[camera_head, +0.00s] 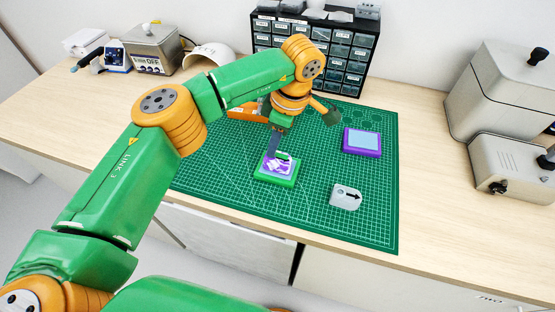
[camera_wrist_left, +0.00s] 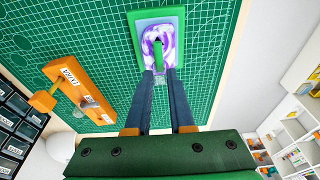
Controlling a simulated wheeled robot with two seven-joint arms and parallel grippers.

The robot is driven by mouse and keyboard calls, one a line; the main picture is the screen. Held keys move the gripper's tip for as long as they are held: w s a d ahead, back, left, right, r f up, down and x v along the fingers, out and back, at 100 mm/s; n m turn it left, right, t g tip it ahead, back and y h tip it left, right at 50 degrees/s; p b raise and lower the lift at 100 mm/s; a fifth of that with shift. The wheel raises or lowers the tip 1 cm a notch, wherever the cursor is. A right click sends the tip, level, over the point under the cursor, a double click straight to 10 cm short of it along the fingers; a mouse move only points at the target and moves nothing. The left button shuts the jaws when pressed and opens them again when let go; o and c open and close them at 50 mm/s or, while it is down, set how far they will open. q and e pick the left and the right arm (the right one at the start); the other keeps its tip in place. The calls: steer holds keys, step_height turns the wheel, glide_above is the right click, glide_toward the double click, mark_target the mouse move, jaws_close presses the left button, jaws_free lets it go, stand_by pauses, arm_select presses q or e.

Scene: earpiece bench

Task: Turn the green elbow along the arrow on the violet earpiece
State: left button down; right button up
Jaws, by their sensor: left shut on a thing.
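The violet earpiece (camera_head: 268,167), swirled with white, lies in a green tray (camera_head: 281,182) on the mat. In the left wrist view the earpiece (camera_wrist_left: 150,36) fills the tray's recess, and the green tray rim (camera_wrist_left: 177,14) surrounds it. The small green elbow (camera_wrist_left: 157,51) stands on the earpiece, between my fingertips. My left gripper (camera_head: 273,153) reaches down from above and is shut on the elbow; its two dark fingers (camera_wrist_left: 160,72) also show in the left wrist view. The fingers partly hide the elbow in the head view. My right gripper is not in view.
A grey block with a black arrow (camera_head: 345,198) lies right of the tray. A purple tray with a pale blue pad (camera_head: 362,142) is behind it. An orange holder (camera_wrist_left: 74,88) stands on the green mat (camera_head: 380,225). A drawer cabinet (camera_head: 345,62) stands behind.

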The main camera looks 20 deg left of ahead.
mark_target(282, 154)
arm_select(q)
steer(key=c, duration=0.7)
jaws_free()
steer(key=shift+d+r, duration=0.15)
steer(key=shift+r, duration=0.15)
steer(key=v, duration=0.6)
steer(key=shift+r+b, duration=0.25)
steer(key=shift+b, duration=0.2)
